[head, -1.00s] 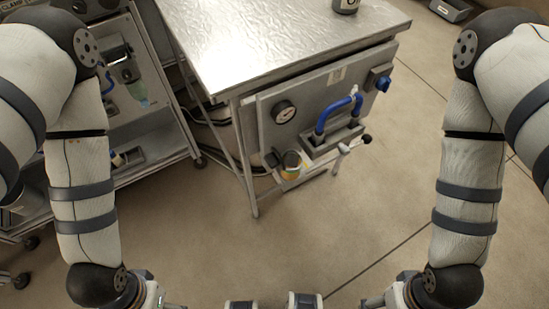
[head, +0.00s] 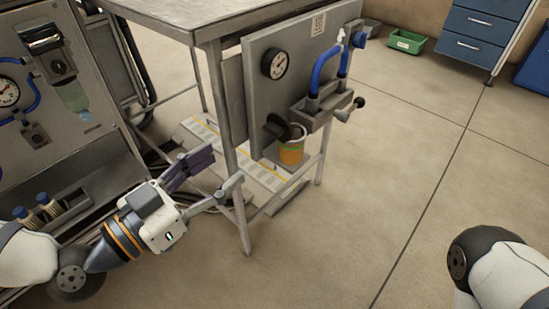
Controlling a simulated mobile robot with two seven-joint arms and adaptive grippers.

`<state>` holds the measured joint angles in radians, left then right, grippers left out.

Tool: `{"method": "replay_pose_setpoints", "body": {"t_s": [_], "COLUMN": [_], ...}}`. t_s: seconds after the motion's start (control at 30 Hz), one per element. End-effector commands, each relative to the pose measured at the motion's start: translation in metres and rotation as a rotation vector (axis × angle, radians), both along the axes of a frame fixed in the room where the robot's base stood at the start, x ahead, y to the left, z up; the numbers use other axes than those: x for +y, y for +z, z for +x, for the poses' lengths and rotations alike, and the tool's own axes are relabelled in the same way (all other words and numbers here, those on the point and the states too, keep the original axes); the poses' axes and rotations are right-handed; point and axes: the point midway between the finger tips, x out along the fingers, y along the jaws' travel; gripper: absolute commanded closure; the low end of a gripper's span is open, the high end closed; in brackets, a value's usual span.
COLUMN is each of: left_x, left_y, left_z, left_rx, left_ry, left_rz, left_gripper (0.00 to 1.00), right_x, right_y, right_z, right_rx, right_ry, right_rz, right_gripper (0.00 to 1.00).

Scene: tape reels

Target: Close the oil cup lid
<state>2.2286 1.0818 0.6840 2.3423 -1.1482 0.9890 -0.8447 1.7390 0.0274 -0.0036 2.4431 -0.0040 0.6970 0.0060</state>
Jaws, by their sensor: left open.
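My right gripper is out of view; only part of my right arm shows at the lower right.
A table leg (head: 241,222) stands close to my left gripper. A grey cart (head: 85,150) is at left.

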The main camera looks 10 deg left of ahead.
Motion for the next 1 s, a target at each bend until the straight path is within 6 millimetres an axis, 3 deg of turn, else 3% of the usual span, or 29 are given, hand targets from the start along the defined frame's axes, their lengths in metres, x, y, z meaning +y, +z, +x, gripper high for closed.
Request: {"method": "replay_pose_setpoints", "body": {"t_s": [0.5,0.87,0.9,1.0], "left_x": [-0.063,-0.071,-0.071,-0.071], "left_y": [0.000,0.002,0.002,0.002], "left_z": [0.086,0.097,0.096,0.096], "left_rx": [-0.003,-0.001,-0.001,-0.001], "left_ry": [-0.002,-0.002,-0.002,-0.002], "left_rz": [0.001,0.000,0.000,0.000], "left_gripper": [0.47,0.47,0.49,0.72], "right_x": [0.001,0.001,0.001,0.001], "right_y": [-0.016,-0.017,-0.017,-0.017], "right_z": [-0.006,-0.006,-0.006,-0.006], "right_rx": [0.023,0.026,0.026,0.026], "right_ry": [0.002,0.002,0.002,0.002], "right_rz": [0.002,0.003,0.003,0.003], "right_gripper": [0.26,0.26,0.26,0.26]}}
